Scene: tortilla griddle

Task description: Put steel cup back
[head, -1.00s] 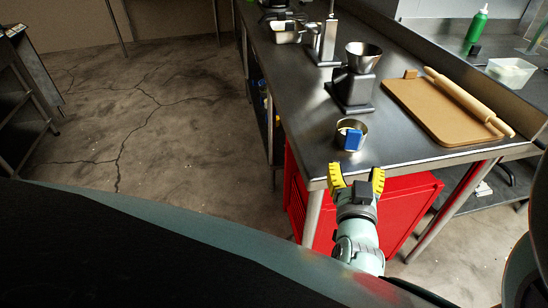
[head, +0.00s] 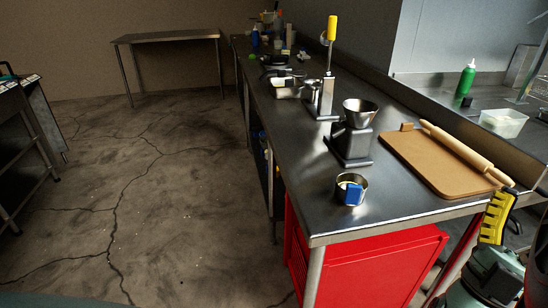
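A small round steel cup (head: 361,198) stands on the near end of the steel counter, left of the brown board. A blue piece (head: 353,194) sits at its front side, and something pale shows inside the cup. My gripper (head: 497,216) is at the lower right, off the counter's near right corner, well away from the cup. One yellow ridged finger shows clearly, pointing up. The other finger is not clearly visible, so its opening cannot be judged. I see nothing held in it.
The steel counter (head: 300,190) carries a dark grinder with a steel funnel (head: 353,140), a yellow-handled press (head: 327,85), and a brown board (head: 425,165) with a rolling pin (head: 458,148). A red cabinet (head: 375,270) stands below. The floor at left is open.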

